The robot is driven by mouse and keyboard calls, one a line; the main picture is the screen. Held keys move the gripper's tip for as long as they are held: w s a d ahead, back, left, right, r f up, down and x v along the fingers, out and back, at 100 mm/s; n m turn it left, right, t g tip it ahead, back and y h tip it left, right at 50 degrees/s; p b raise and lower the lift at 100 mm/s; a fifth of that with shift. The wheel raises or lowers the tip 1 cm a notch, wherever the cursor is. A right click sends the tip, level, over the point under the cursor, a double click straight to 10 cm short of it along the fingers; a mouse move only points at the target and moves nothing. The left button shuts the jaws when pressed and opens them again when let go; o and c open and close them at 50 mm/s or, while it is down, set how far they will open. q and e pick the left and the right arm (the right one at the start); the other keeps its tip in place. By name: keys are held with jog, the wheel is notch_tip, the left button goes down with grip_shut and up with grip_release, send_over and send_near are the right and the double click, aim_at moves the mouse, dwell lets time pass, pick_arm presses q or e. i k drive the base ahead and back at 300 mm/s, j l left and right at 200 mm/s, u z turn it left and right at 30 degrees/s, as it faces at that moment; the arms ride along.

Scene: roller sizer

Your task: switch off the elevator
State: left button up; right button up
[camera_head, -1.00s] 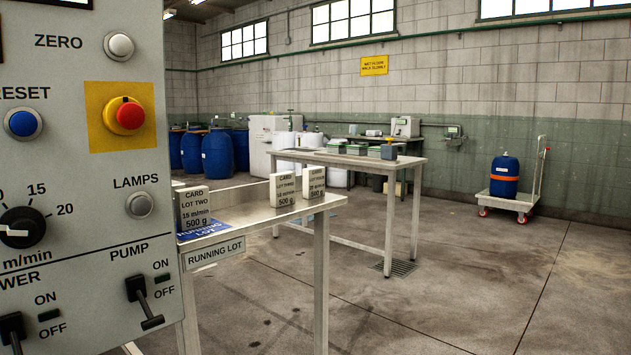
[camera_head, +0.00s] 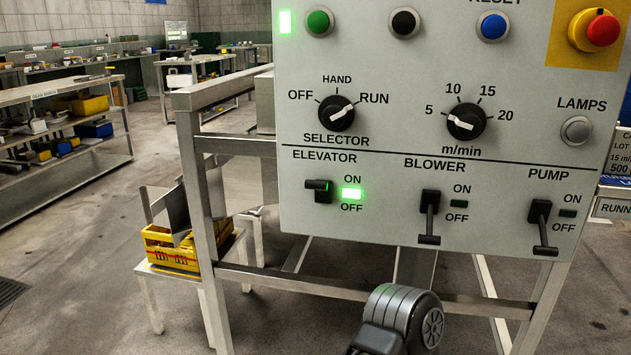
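The elevator switch (camera_head: 320,189) is a black lever under the ELEVATOR label on the grey control panel (camera_head: 380,215). Its lever sticks out roughly level, unlike the other two, and the green lamp (camera_head: 352,193) beside it is lit, between the ON and OFF words. The blower switch (camera_head: 430,215) and pump switch (camera_head: 542,225) have their levers hanging down, with dark lamps beside them. Neither of my grippers can be made out in view.
The selector knob (camera_head: 336,113) and speed knob (camera_head: 466,121) sit above the switches; a red stop button (camera_head: 595,29) is at the upper right. A yellow crate (camera_head: 178,249) stands at left.

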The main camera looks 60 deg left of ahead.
aim_at(321, 187)
jog(key=l+u, duration=0.15)
jog(key=u, duration=1.75)
jog(key=k+j, duration=0.05)
jog(key=j, duration=0.05)
